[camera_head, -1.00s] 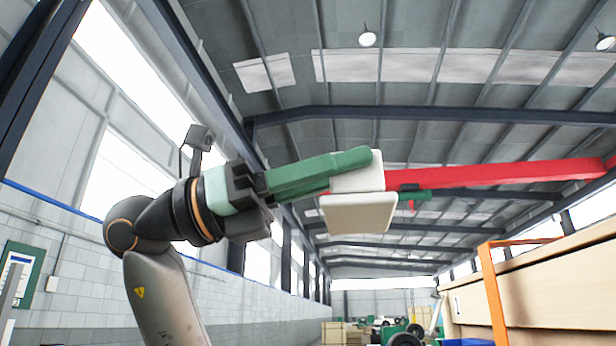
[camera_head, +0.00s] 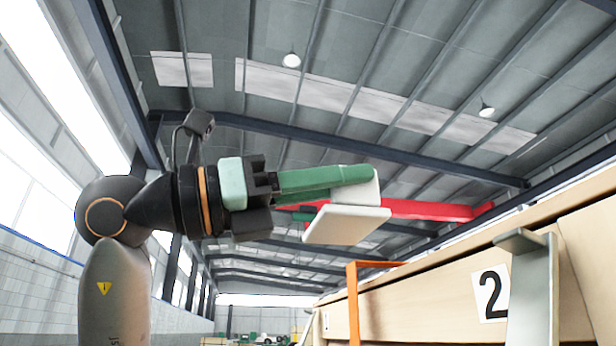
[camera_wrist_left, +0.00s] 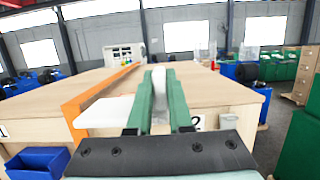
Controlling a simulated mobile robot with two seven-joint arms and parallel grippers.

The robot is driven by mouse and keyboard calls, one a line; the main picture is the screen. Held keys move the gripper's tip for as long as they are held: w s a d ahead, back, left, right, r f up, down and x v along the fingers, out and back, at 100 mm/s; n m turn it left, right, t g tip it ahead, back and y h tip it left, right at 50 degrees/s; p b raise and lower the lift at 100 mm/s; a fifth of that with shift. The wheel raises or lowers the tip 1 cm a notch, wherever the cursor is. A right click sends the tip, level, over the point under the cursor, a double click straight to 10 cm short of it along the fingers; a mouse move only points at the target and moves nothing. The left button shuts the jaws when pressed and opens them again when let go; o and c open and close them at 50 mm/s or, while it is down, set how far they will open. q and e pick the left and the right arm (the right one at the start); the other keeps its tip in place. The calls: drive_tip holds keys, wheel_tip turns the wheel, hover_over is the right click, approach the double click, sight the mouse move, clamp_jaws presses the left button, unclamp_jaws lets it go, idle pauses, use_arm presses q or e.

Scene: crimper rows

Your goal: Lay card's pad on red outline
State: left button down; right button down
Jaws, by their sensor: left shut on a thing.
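My left gripper (camera_head: 368,175) has green fingers and is shut on the upright part of a white card (camera_head: 346,224). The card's flat pad sticks out below the fingers, slightly tilted in the head view and held in the air. In the left wrist view the gripper (camera_wrist_left: 161,82) points along a wooden bench, with a white piece between its fingers and the white pad (camera_wrist_left: 104,112) to their left. The pad's underside clearance above the bench cannot be told. No red outline can be made out. My right gripper is out of view.
A wooden bench (camera_head: 440,300) fills the lower right, with a label "2" (camera_head: 491,294) on its side. An orange frame (camera_head: 353,305) and a grey bracket (camera_head: 533,290) stand at it. The bench top (camera_wrist_left: 215,90) looks clear near the gripper. A blue bin (camera_wrist_left: 36,164) is low at left.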

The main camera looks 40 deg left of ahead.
use_arm(q)
drive_tip(key=f+x, duration=0.1)
drive_tip(key=x, duration=0.3)
drive_tip(key=f+p+x, duration=0.1)
drive_tip(key=x, duration=0.3)
drive_tip(key=f+x, duration=0.1)
drive_tip(key=x, duration=0.2)
drive_tip(key=shift+p+x, duration=0.35)
drive_tip(key=shift+x, duration=0.45)
drive_tip(key=shift+f+b, duration=1.1)
drive_tip(key=shift+f, duration=0.05)
drive_tip(key=shift+f+b, duration=0.45)
drive_tip(key=c, duration=0.8)
unclamp_jaws()
drive_tip(key=shift+o, duration=0.2)
drive_tip(key=b+v, duration=0.3)
drive_tip(key=v, duration=0.9)
drive_tip(key=shift+s+a, duration=0.2)
drive_tip(key=shift+s, duration=0.05)
